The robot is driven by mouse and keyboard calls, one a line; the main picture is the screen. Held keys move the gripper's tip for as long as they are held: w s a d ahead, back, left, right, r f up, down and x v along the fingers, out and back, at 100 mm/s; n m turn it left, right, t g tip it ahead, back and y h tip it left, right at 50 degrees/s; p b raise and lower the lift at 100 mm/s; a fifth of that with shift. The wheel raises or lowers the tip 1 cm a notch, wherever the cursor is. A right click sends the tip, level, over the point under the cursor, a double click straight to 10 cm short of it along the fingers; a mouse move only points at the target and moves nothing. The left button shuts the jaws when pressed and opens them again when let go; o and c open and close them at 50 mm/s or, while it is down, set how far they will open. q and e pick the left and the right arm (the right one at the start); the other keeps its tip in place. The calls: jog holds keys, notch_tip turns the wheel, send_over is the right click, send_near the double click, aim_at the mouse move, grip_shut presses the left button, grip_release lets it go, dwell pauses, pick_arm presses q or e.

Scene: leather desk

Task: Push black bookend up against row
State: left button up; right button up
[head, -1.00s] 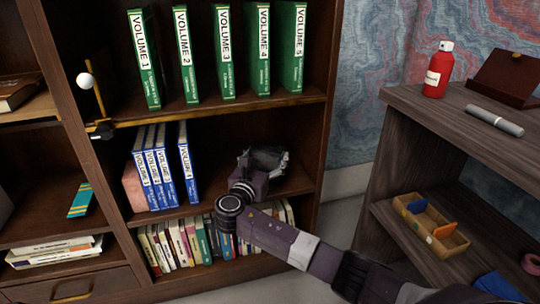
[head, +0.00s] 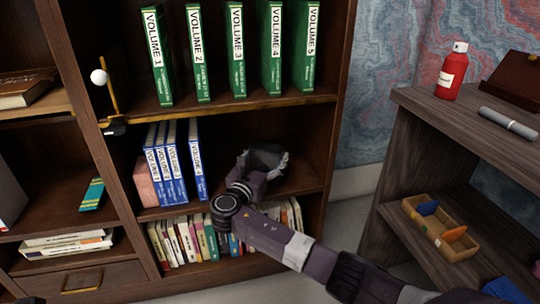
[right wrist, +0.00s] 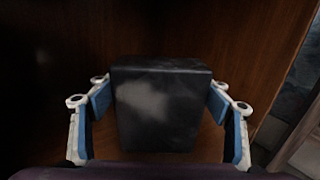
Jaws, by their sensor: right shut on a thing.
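The row of blue volumes (head: 174,173) stands on the middle shelf of the bookcase in the head view. Its rightmost book, Volume 4 (head: 197,166), stands with a small gap from the others. A pink block (head: 146,184) is at the row's left end. My right gripper (head: 268,158) is on the same shelf, right of the row, with clear space between. In the right wrist view, the black bookend (right wrist: 160,105) is between the two blue-padded fingers, which are shut on it. In the head view my gripper mostly hides the bookend. My left gripper is out of view.
Green volumes (head: 236,60) stand on the shelf above, and mixed books (head: 180,242) fill the shelf below. A gold-edged shelf board (head: 215,107) lies over the middle compartment. A wooden side unit (head: 430,115) with a red spray can (head: 451,72) stands at right.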

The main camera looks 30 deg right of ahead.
aim_at(251, 157)
jog(key=shift+w+a, duration=0.15)
jog(key=shift+a, duration=0.35)
jog(key=shift+a, duration=0.15)
jog(key=shift+w+a, duration=0.25)
jog(key=shift+a, duration=0.6)
jog(key=shift+w+a, duration=0.2)
jog(key=shift+a, duration=0.65)
jog(key=shift+a, duration=0.1)
jog(key=shift+w+a, duration=0.15)
jog(key=shift+a, duration=0.35)
jog(key=shift+a, duration=0.1)
jog(key=shift+w+a, duration=0.25)
jog(key=shift+a, duration=0.85)
jog(key=shift+a, duration=0.1)
